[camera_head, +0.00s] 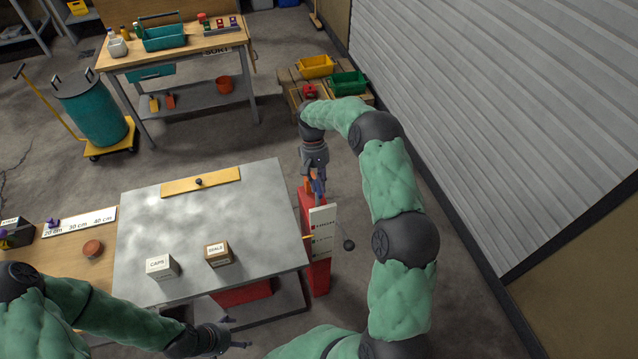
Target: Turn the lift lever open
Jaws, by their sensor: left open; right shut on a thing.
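A red post (319,278) stands at the right side of the grey metal table (150,225). A white label panel (322,232) with lines of small text is on it, and a black ball knob (348,244) shows just to its right. I cannot make out clearly which part is the lift lever. My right gripper (319,192) reaches down to the top of the post, above the panel, and is shut on a part there that its fingers mostly hide. The black knob is apart from it. My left gripper (236,338) is open and empty by the table's front edge.
On the table are a CAPS block (161,267), a brown-and-white labelled block (217,254) and a yellow strip (201,182) with a dark knob. A wooden bench (75,268) adjoins at left. A shutter wall (500,110) rises at right. Bare floor surrounds the post's right side.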

